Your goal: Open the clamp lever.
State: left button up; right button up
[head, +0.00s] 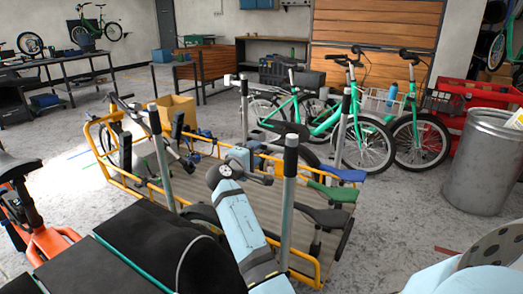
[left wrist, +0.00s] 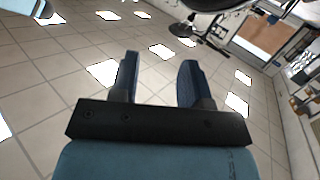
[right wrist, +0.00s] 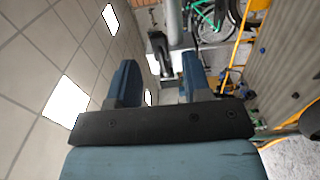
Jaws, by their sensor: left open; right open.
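My right gripper (head: 262,178) reaches over the cargo bike's flat deck in the head view, close to grey posts with black tops. It also shows in the right wrist view (right wrist: 160,82), its two dark blue fingers apart and empty. Beyond the gap between them is a black part (right wrist: 163,62) by a grey tube (right wrist: 173,20). It may be the clamp lever, but its shape and setting are too small to tell. No touch is visible. My left gripper (left wrist: 157,80) shows only in the left wrist view, open and empty, facing ceiling tiles.
The cargo bike's yellow rail (head: 148,187) surrounds the deck; a near post (head: 289,200) stands beside my right arm. Green bikes (head: 325,115), a metal bin (head: 482,165) and red crates (head: 455,118) are on the right. An orange bike part (head: 45,240) is at lower left.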

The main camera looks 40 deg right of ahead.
pick_arm(q)
jog(key=shift+w+d+r+t+h+b, duration=0.1)
jog(key=shift+d+r+t+h+b, duration=0.1)
jog(key=shift+r, duration=0.3)
jog(key=shift+w+d+r+t+h+b, duration=0.1)
jog(key=shift+d+r+t, duration=0.1)
jog(key=shift+r, duration=0.25)
pick_arm(e)
jog(key=shift+x, duration=2.5)
pick_arm(q)
jog(key=shift+f, duration=0.1)
pick_arm(e)
grip_shut()
